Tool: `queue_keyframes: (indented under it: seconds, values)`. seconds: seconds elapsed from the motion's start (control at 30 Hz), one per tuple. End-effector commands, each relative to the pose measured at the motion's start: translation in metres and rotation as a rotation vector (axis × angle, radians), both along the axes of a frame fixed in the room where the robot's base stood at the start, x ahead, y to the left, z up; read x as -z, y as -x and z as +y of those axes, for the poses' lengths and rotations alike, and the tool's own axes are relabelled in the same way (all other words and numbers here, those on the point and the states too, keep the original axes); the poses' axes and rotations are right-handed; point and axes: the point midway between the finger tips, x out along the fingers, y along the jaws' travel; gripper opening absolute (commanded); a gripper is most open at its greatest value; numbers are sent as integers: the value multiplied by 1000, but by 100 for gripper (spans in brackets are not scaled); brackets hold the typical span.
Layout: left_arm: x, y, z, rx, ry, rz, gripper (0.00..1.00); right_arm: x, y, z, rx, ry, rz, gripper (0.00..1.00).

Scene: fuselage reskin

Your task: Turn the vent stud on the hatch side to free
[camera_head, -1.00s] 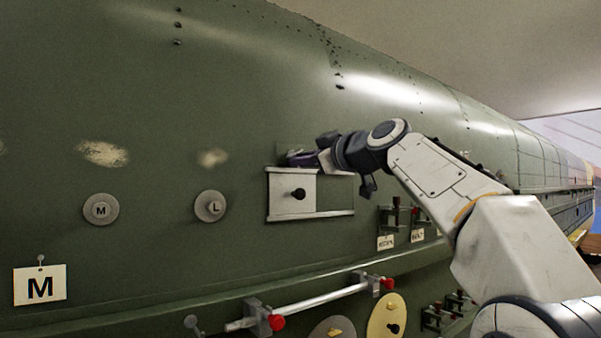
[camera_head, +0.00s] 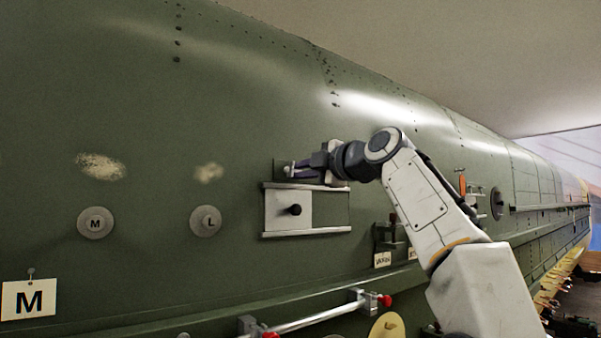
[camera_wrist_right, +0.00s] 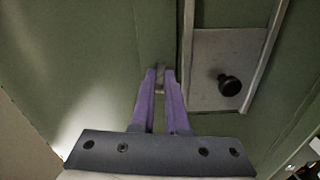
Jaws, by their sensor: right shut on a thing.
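The hatch is a light square panel (camera_head: 276,218) between two metal rails, with a black knob on it. The panel also shows in the right wrist view (camera_wrist_right: 212,55), right of my fingers. My right gripper (camera_head: 290,171) is just above the upper rail, its purple fingers shut on the small grey vent stud. In the right wrist view my fingertips (camera_wrist_right: 160,72) close on the stud (camera_wrist_right: 159,85), which shows as a small grey piece between them. The fingers hide most of it, and I cannot tell which way it is turned. My left gripper is not in view.
Left of the hatch are two round discs, M (camera_head: 96,222) and L (camera_head: 205,221), and a hanging M tag (camera_head: 29,299). Below are a metal bar (camera_head: 318,317) with red ends and a cream disc (camera_head: 387,328).

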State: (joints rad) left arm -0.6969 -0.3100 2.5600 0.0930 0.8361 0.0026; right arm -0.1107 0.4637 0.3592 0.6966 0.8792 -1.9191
Motion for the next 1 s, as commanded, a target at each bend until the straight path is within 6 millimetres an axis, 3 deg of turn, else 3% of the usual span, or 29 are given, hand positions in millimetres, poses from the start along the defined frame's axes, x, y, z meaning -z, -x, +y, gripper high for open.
queue_keyframes:
  seconds: [0.3,0.87,0.9,0.97,1.0]
  values:
    - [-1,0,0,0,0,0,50,-1,0,0,-2,106,-74,0]
    - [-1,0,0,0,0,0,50,-1,0,1,-3,131,-90,0]
    - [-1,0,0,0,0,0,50,-1,0,1,-3,130,-91,20]
    - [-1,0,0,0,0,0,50,-1,0,1,-2,129,-91,42]
    - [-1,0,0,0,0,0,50,-1,0,0,-2,129,-91,42]
